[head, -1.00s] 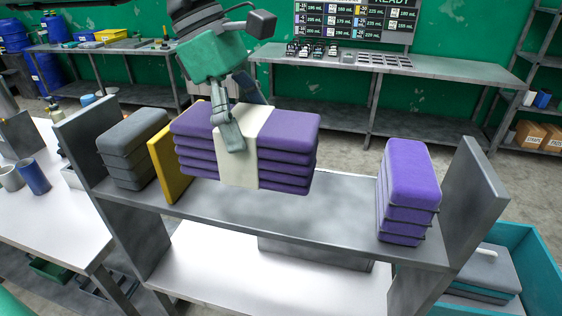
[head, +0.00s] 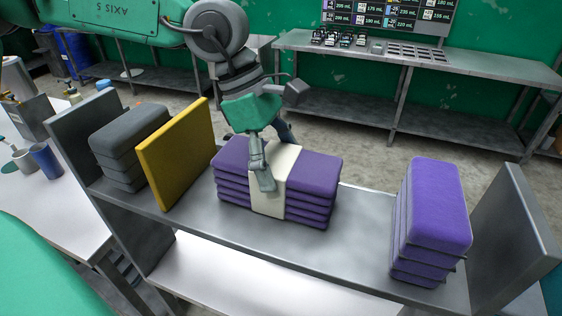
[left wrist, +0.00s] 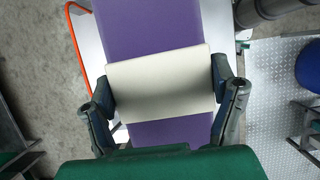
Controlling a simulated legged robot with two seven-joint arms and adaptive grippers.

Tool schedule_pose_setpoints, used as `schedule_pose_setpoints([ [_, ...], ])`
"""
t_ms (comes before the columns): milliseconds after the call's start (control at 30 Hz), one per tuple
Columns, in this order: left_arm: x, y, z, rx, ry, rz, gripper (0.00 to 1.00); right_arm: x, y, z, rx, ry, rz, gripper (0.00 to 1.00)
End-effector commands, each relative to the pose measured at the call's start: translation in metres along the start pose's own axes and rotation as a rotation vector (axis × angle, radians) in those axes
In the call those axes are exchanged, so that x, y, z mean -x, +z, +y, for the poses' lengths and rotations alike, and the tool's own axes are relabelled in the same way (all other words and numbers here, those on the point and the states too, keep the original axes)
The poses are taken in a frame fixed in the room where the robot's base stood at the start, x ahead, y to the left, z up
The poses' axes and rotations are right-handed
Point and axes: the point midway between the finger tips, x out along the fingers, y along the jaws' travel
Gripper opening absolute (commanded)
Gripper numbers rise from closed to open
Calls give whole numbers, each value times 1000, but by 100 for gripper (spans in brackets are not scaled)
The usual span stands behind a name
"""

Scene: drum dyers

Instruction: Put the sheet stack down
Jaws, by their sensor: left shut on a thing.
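The sheet stack is several folded purple layers (head: 315,175) with a cream band (head: 271,196) around its middle. It is over the middle of the grey shelf (head: 345,245), level and low; I cannot tell whether it touches the surface. My left gripper (head: 266,180) is shut on the banded middle, one finger in front of the band. In the left wrist view the fingers (left wrist: 163,92) sit on both sides of the cream band (left wrist: 160,82), with purple cloth (left wrist: 150,28) showing beyond. The far finger is mostly hidden in the head view. My right gripper is not in view.
A yellow divider (head: 177,152) and a grey stack (head: 128,145) stand left of the purple stack. Another purple stack (head: 432,215) stands at the right, near the upright end plate (head: 517,240). Bare shelf lies between the two purple stacks.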

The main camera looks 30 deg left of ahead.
Motion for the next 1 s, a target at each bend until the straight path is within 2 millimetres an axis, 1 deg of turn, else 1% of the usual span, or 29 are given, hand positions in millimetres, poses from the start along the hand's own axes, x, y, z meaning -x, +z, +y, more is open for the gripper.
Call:
schedule_pose_setpoints([
  [100,-6,-1,0,-3,3,-2,27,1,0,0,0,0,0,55],
  [300,-8,3,0,-3,2,3,27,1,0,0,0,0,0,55],
  [333,-9,3,-1,-3,0,5,89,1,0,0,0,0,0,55],
  [367,-9,3,-1,-3,0,5,100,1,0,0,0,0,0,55],
  [633,-7,-2,0,-2,0,0,100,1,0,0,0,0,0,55],
  [733,-1,-2,1,-1,3,-3,100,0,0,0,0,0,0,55],
  [867,18,-2,2,-1,5,-4,100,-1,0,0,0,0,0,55],
  [1000,49,-2,2,-1,5,-5,100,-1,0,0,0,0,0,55],
])
